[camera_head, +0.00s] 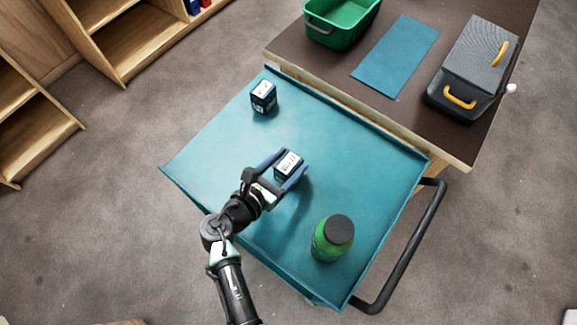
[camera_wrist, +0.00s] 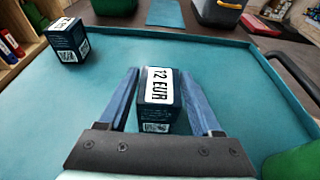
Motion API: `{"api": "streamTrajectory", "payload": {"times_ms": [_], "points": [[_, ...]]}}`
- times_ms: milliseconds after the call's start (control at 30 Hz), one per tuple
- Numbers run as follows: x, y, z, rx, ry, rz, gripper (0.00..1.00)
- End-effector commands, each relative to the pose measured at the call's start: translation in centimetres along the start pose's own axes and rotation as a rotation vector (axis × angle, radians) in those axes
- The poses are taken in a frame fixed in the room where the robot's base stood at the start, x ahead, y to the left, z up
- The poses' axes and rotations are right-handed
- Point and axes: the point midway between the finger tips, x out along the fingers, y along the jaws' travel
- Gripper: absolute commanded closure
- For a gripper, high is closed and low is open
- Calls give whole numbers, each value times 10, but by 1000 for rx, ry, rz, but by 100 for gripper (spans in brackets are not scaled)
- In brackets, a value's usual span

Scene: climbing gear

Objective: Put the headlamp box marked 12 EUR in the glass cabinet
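The headlamp box marked 12 EUR (camera_head: 289,164) is a small dark box with a white label on a blue-green trolley top (camera_head: 205,158). In the wrist view its 12 EUR label (camera_wrist: 158,85) faces up. My gripper (camera_head: 287,167) has its two blue fingers on either side of this box. In the wrist view the fingers (camera_wrist: 159,80) stand apart, with narrow gaps seen beside the box. Contact is not clear. A second, similar dark box (camera_head: 263,96) stands farther back; it also shows in the wrist view (camera_wrist: 68,42). No glass cabinet is recognisable.
A green bottle with a dark lid (camera_head: 333,238) stands at the trolley's right front. Behind is a brown table (camera_head: 305,62) with a green bin (camera_head: 341,22), a blue mat (camera_head: 396,55) and a grey toolbox (camera_head: 470,70). Wooden shelves (camera_head: 135,40) stand at upper left.

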Motion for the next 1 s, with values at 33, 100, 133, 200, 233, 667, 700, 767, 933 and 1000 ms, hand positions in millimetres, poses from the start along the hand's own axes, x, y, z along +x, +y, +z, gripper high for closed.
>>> {"api": "streamTrajectory", "payload": {"times_ms": [33,100,133,200,233,667,700,767,933,1000], "points": [[0,0,0,0,0,0,45],[0,0,0,0,0,0,58],[0,0,0,0,0,0,63],[0,0,0,0,0,0,76],[0,0,0,0,0,0,81],[-2,0,6,3,-1,0,100],[-3,0,11,4,-1,0,100],[-6,0,20,4,-3,0,100],[-16,0,52,6,-2,1,100],[-20,0,65,5,-3,1,100]]}}
